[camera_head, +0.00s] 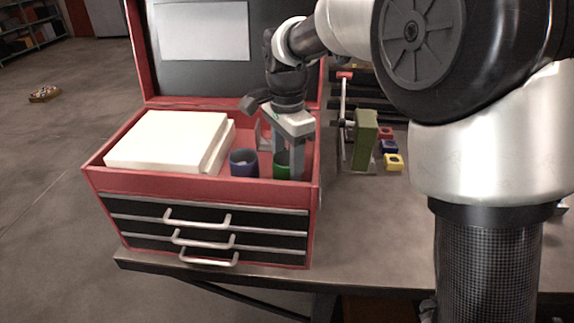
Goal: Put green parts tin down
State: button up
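The green parts tin (281,167) is in the top tray of the open red toolbox, near its right front corner. My gripper (283,162) points down at it, with a grey finger across the tin's front and the other partly hidden behind. The fingers are closed around the tin. Its base is hidden by the toolbox's front wall, so I cannot tell whether it touches the tray floor. A dark blue tin (244,164) stands just left of it.
The red toolbox (205,186) stands on a grey table (345,266). A white box (166,139) fills the tray's left part. The raised lid (152,65) stands behind. Right of the toolbox are a green block (364,140) and small red, blue and yellow pieces (394,162).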

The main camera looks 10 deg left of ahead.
jog(key=shift+f, duration=0.15)
jog(key=o, duration=1.1)
jog(key=shift+c, duration=0.2)
notch_tip(320, 180, up, 12)
jog(key=shift+r, duration=0.25)
jog(key=s+d+r+n+t, duration=0.1)
jog(key=s+d+n, duration=0.1)
jog(key=s+d, duration=0.35)
jog(key=s+d+r+n+t, duration=0.2)
jog(key=s+d+n, duration=0.1)
jog(key=d, duration=0.6)
jog(key=s+d+f+n+t, duration=0.1)
jog(key=s+d+f+n, duration=0.1)
jog(key=s+d+f, duration=0.1)
jog(key=s+d+f+n+t, duration=0.1)
jog(key=s+d+f+n, duration=0.2)
jog(key=s, duration=0.5)
jog(key=shift+d+f+t, duration=0.3)
jog(key=shift+d+f, duration=0.3)
jog(key=shift+d, duration=0.6)
